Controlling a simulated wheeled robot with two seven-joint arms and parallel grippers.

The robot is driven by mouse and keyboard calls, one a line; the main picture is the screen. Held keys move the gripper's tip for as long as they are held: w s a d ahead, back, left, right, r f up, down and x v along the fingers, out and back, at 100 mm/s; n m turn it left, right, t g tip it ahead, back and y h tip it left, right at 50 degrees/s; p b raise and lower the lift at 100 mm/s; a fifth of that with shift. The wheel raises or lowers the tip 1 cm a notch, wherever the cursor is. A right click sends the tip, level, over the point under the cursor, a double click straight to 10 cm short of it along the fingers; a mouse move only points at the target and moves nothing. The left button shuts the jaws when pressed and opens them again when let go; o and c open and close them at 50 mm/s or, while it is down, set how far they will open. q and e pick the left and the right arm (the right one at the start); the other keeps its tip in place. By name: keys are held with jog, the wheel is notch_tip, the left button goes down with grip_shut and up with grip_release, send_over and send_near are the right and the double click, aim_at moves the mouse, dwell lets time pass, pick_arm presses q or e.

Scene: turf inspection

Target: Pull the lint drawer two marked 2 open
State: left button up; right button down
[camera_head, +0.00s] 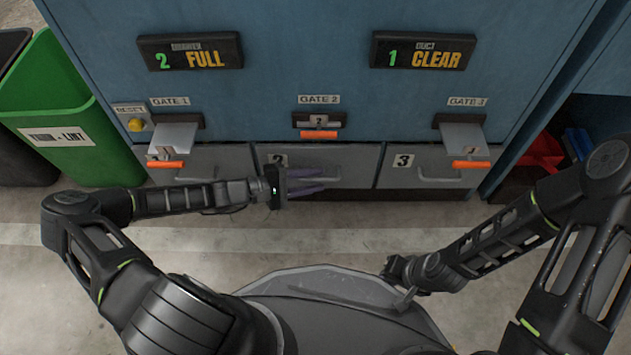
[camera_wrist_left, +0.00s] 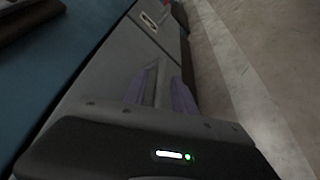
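Lint drawer two (camera_head: 355,158) is the middle grey drawer low in the blue cabinet, with a "2" plate at its upper left. Its front looks level with its neighbours, so it appears closed. Its bar handle (camera_head: 328,176) is partly covered by my left gripper (camera_head: 306,180). The left gripper's two purplish fingers are spread, one above the other, at the handle. In the left wrist view the handle (camera_wrist_left: 151,85) shows between the fingers (camera_wrist_left: 160,95); contact cannot be made out. My right gripper (camera_head: 404,294) hangs low near my base, away from the cabinet; its fingers are unclear.
Drawer three (camera_head: 400,175) and drawer one (camera_head: 215,155) flank it. Gate 1 (camera_head: 178,136) and gate 3 (camera_head: 462,138) jut out with orange handles; gate 2 (camera_head: 318,122) sits flatter above drawer two. A green bin (camera_head: 75,110) stands left. The floor in front is clear.

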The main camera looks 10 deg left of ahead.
pick_arm(q)
jog(key=shift+w+d+f, duration=0.1)
jog(key=shift+w+d, duration=0.1)
jog(key=shift+d, duration=0.1)
jog(key=shift+c, duration=0.4)
grip_shut()
dwell(0.9)
